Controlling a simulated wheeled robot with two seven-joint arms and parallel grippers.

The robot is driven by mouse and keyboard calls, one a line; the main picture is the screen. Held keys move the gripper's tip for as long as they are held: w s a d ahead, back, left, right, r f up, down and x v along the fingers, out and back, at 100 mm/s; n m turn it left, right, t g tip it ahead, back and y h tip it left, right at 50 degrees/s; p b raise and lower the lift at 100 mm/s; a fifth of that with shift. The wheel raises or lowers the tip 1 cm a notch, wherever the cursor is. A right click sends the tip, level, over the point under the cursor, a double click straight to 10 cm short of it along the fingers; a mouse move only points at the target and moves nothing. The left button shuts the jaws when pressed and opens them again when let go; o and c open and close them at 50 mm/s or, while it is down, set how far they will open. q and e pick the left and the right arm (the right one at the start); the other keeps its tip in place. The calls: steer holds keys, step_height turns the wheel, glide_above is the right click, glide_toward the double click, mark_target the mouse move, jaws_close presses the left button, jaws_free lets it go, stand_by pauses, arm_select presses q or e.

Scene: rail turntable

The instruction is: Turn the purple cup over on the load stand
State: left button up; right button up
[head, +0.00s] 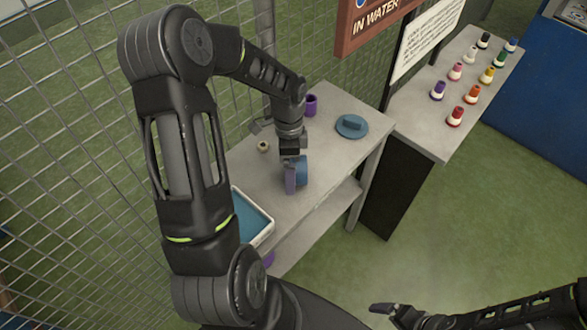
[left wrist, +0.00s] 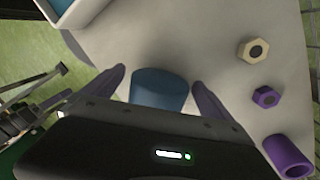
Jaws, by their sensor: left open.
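The purple cup (head: 311,104) stands at the back of the grey stand (head: 330,150), beyond my left gripper. Its open end appears to face up. In the left wrist view the purple cup (left wrist: 287,157) is at the lower right, outside the fingers, with its hollow mouth showing. My left gripper (head: 296,178) is open over the stand. A blue cylinder (left wrist: 160,88) is between its two spread fingers (left wrist: 157,80), with gaps at its sides. My right arm shows at the bottom right; its gripper (head: 382,308) is small and dark, so its jaw state is unclear.
A cream nut (left wrist: 253,50) and a purple nut (left wrist: 266,97) lie near the cup. A blue round lid-like piece (head: 351,127) is at the stand's right. A white tray (head: 262,232) with a blue inside is at the left front. Wire fencing runs behind; a side table (head: 440,130) holds several small bottles.

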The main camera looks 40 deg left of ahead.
arm_select(q)
steer(key=shift+c, duration=0.3)
steer(key=c, duration=1.5)
